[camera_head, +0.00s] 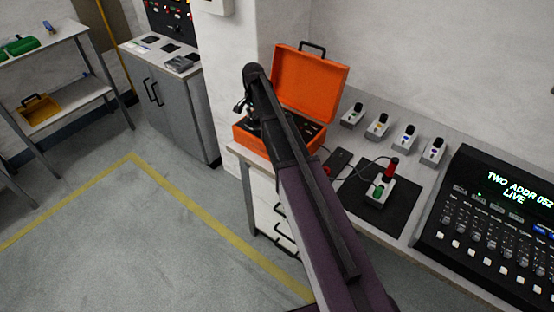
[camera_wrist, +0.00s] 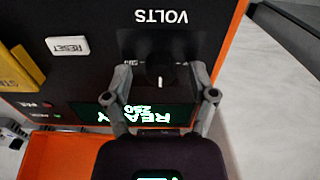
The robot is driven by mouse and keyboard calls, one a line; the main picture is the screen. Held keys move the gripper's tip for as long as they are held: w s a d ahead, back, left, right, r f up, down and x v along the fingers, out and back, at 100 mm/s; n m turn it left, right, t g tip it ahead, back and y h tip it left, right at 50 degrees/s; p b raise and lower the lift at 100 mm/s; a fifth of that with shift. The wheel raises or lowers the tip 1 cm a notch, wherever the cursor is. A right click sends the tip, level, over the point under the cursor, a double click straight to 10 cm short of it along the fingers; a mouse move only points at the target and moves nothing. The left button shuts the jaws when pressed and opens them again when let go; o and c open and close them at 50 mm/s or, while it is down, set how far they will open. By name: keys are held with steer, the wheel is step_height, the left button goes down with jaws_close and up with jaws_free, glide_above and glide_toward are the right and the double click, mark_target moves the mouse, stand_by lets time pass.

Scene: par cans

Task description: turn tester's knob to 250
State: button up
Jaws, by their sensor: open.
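The tester is an orange case (camera_head: 310,85) with its lid raised, on the bench in the head view. Its black panel (camera_wrist: 90,20) fills much of the wrist view, upside down. The round black knob (camera_wrist: 160,70), with a white pointer mark, sits beside the label VOLTS (camera_wrist: 161,17). My gripper (camera_wrist: 160,76) is open, one finger on each side of the knob; I cannot tell whether they touch it. A green-lit display (camera_wrist: 150,114) seems to read READY and 250, partly covered by the fingers. In the head view my arm hides much of the panel.
A white RESET button (camera_wrist: 67,45) and a yellow button (camera_wrist: 27,68) lie left of the knob. Several small fixtures (camera_head: 377,126) line the bench's back. A black mat (camera_head: 400,207) and a lighting console (camera_head: 490,220) are to the right. Floor at left is clear.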

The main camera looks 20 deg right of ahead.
mark_target(256, 118)
steer(key=n, duration=0.8)
steer(key=shift+n, duration=0.4)
steer(key=n, duration=0.8)
step_height(256, 118, up, 14)
steer(key=p, duration=1.4)
steer(key=s+f+m+b, duration=0.2)
steer(key=s+f+b, duration=0.1)
steer(key=s, duration=0.7)
steer(key=s+f+m+b, duration=0.2)
steer(key=s+f+b, duration=0.1)
steer(key=s, duration=0.7)
steer(key=s+f+m+b, duration=0.3)
steer(key=s, duration=0.7)
steer(key=shift+f+b, duration=0.35)
steer(key=shift+d, duration=0.1)
